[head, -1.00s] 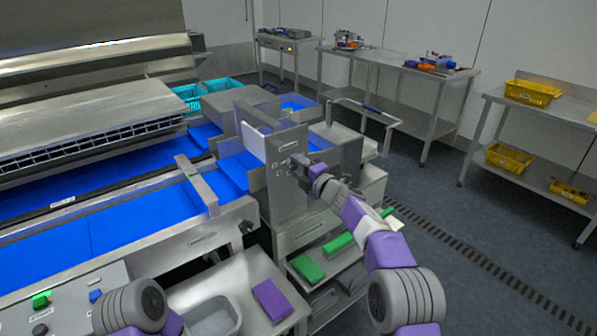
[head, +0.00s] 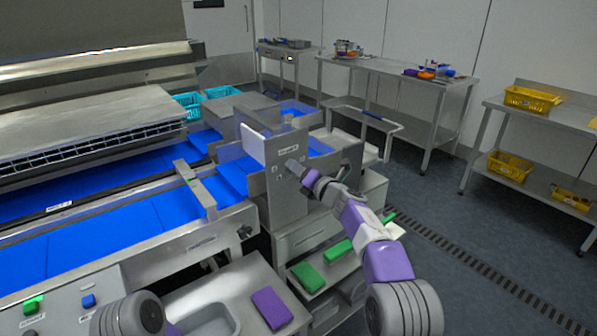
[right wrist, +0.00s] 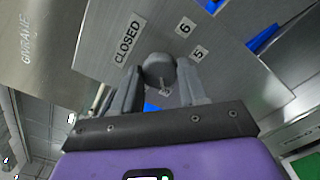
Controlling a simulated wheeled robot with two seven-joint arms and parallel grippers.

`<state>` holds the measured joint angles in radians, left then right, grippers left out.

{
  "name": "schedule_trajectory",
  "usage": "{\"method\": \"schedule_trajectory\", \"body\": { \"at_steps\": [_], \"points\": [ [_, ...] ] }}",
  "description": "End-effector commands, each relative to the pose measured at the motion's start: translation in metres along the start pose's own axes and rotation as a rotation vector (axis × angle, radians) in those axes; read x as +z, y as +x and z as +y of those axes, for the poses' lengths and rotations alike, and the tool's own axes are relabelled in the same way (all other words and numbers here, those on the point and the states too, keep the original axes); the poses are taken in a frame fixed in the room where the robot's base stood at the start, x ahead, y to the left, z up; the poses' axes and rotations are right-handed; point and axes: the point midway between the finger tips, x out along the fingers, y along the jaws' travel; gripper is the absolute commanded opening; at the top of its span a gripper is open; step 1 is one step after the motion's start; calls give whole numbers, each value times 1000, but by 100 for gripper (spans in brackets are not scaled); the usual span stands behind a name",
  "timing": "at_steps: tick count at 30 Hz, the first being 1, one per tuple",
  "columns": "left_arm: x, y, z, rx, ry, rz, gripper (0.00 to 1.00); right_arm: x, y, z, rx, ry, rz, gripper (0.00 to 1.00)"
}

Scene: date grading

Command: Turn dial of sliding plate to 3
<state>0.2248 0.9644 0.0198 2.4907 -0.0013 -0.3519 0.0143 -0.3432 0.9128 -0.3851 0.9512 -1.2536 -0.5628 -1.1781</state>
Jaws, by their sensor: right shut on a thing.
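The sliding plate's upright metal panel (head: 283,188) stands at the end of the blue conveyor in the head view. My right gripper (head: 294,167) is at the panel's front face. In the right wrist view, the fingers of my right gripper (right wrist: 160,84) are shut on a grey round dial (right wrist: 158,66). A "CLOSED" label (right wrist: 127,41) and number labels 6 (right wrist: 185,26) and 5 (right wrist: 199,54) show around the dial. The other numbers, including 3, are hidden or out of view. I cannot tell which number the dial points to. My left gripper is out of view.
Blue conveyor belts (head: 105,237) run at the left. A steel shelf below holds green blocks (head: 308,276), and a purple block (head: 271,307) lies on the near tray. Tables with yellow baskets (head: 533,98) stand at the right, beyond open floor.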

Motion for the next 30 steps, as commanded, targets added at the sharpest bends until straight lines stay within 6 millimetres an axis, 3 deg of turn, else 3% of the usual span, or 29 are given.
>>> {"method": "schedule_trajectory", "body": {
  "at_steps": [17,18,22,30],
  "points": [
    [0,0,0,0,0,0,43,-1,0,0,0,-33,1,12],
    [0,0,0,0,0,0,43,-1,0,0,0,-33,2,45],
    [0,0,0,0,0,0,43,-1,0,0,0,-32,1,65],
    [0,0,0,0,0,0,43,0,0,0,0,-32,0,68]
  ]
}}
